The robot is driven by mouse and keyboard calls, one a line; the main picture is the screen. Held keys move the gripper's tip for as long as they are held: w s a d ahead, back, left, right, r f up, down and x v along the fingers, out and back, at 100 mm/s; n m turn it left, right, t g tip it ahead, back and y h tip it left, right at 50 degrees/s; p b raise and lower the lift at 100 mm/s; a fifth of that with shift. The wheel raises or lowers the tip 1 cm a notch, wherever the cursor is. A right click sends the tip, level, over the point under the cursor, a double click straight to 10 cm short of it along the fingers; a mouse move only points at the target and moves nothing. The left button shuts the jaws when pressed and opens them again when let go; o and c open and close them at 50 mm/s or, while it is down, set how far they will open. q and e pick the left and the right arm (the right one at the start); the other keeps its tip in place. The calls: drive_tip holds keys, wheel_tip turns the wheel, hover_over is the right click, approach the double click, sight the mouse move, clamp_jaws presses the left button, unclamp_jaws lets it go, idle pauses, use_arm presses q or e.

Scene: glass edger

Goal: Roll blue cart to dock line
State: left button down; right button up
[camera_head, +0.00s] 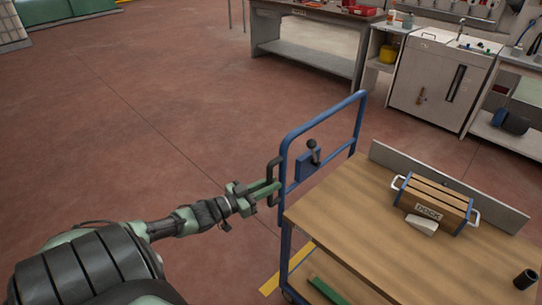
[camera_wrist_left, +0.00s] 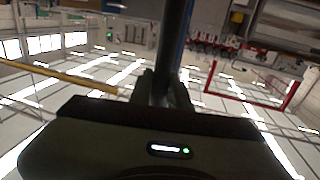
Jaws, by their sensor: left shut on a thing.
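The blue cart (camera_head: 325,122) has a blue tube frame and a wooden deck, and stands at the lower right of the head view. A black upright handle (camera_head: 272,168) sits on the near left side of its frame. My left gripper (camera_head: 268,190) is shut on this handle. In the left wrist view the fingers (camera_wrist_left: 163,92) close around a dark bar (camera_wrist_left: 176,40). A yellow floor line (camera_head: 273,284) shows beside and partly behind the cart's lower left corner; whether it is the dock line I cannot tell. My right gripper is not in view.
A wooden box (camera_head: 436,201) labelled DOCK, a white wedge (camera_head: 421,225) and a black cup (camera_head: 525,279) are on the deck. A workbench (camera_head: 310,46) and a grey sink cabinet (camera_head: 440,84) stand behind. The red floor (camera_head: 130,120) at left is clear.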

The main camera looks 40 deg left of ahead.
use_arm(q)
drive_tip(key=c, duration=1.3)
unclamp_jaws()
drive_tip(key=shift+a, duration=0.1)
drive_tip(key=shift+s, duration=0.1)
drive_tip(key=shift+s, duration=0.3)
drive_tip(key=v, duration=0.7)
drive_tip(key=shift+a, duration=0.1)
